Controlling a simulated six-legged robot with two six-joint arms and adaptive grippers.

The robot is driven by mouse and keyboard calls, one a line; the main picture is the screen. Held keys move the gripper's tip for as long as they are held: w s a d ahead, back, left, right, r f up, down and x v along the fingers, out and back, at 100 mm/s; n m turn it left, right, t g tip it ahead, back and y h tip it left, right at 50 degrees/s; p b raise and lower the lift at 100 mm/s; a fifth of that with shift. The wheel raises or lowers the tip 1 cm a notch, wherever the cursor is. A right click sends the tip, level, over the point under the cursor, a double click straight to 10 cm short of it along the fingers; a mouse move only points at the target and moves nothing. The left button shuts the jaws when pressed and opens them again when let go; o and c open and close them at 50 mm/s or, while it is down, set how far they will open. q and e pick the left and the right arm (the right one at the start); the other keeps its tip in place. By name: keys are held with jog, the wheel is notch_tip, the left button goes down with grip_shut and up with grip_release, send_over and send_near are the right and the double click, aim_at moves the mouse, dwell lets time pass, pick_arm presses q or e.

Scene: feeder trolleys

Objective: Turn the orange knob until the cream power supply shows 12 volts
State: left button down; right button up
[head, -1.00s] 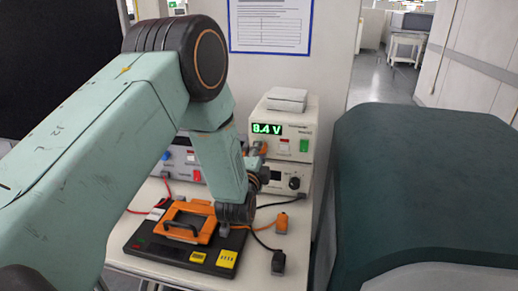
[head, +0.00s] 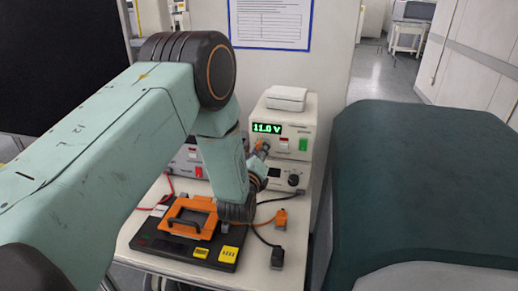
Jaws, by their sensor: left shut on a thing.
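The cream power supply (head: 306,145) stands on top of another cream unit at the back of the trolley. Its green display (head: 267,128) reads about 11 V; the digit after the point is blurred. The orange knob (head: 261,144) is on its front at the left, mostly hidden by my gripper. My left gripper (head: 259,151) is shut on the knob, partly hidden behind my own arm. My right gripper is not in view.
A black tray (head: 149,243) with an orange handled frame (head: 186,217) lies on the white trolley top (head: 296,228). A cable with an orange connector (head: 281,218) and a black plug (head: 277,257) lies to its right. A grey unit (head: 186,158) stands behind my arm.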

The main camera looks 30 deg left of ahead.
pick_arm(q)
jog(key=shift+d+r+m, duration=0.1)
jog(key=shift+m, duration=0.5)
jog(key=c, duration=1)
grip_release()
jog(key=v, duration=1.2)
jog(key=shift+f, duration=0.25)
